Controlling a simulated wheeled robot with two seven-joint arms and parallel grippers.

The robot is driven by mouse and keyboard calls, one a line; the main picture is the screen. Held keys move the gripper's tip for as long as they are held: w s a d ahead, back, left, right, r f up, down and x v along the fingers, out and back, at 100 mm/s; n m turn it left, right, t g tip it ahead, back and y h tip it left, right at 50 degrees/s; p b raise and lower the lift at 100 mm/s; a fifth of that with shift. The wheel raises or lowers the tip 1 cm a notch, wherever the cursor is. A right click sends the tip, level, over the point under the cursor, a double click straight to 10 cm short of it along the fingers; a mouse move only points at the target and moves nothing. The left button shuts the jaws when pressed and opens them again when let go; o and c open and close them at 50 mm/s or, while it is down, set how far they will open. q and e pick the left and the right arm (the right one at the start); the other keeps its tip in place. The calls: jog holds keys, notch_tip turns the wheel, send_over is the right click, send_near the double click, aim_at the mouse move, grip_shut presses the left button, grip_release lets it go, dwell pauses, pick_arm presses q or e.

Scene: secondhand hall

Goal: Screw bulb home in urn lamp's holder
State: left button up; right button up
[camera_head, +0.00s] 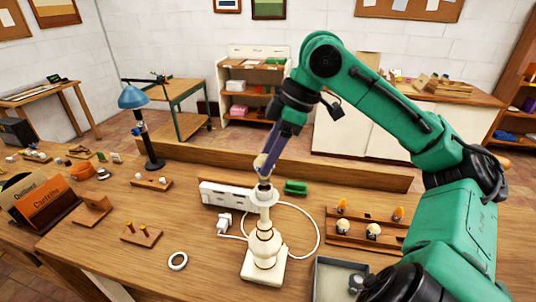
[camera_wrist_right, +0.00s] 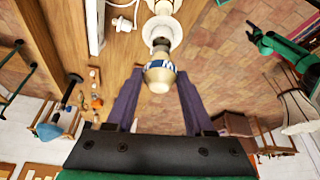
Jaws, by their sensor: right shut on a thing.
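The cream urn lamp (camera_head: 264,243) stands upright on the bench on a square foot, with a pale disc (camera_head: 265,198) around its neck and a dark holder (camera_head: 264,184) on top. My right gripper (camera_head: 264,167) comes down from above and is shut on a pale bulb (camera_head: 260,161). In the right wrist view the bulb (camera_wrist_right: 159,77) sits between the fingers, with a blue and white band, in line with the holder (camera_wrist_right: 161,46). Its lower end appears to meet the holder; how deep it sits I cannot tell. My left gripper is not in view.
A white power strip (camera_head: 227,195) lies behind the lamp, with a plug (camera_head: 225,221) and looping cable beside it. A wooden rack (camera_head: 346,241) with several bulbs and a grey tray (camera_head: 319,287) are at right.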

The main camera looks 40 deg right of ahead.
jog(key=shift+f+b, duration=0.9)
jog(key=shift+f, duration=0.3)
dwell(1.1)
jog(key=m, duration=0.2)
jog(key=m+t+h, duration=0.1)
jog(key=m, duration=0.1)
jog(key=shift+s+a, duration=0.1)
jog(key=shift+a, duration=0.1)
jog(key=m+h, duration=0.1)
jog(key=m, duration=0.1)
jog(key=m+h, duration=0.1)
jog(key=m, duration=0.2)
jog(key=shift+a+m+t, duration=0.1)
jog(key=shift+m+t, duration=0.2)
jog(key=m+h, duration=0.1)
jog(key=m, duration=0.1)
jog(key=m+h, duration=0.1)
jog(key=m, duration=0.2)
jog(key=shift+a+h, duration=0.2)
jog(key=shift+h, duration=0.1)
jog(key=m, duration=0.1)
jog(key=m+g, duration=0.1)
jog(key=shift+a+m+h, duration=0.2)
jog(key=shift+m+h, duration=0.1)
jog(key=o, duration=0.8)
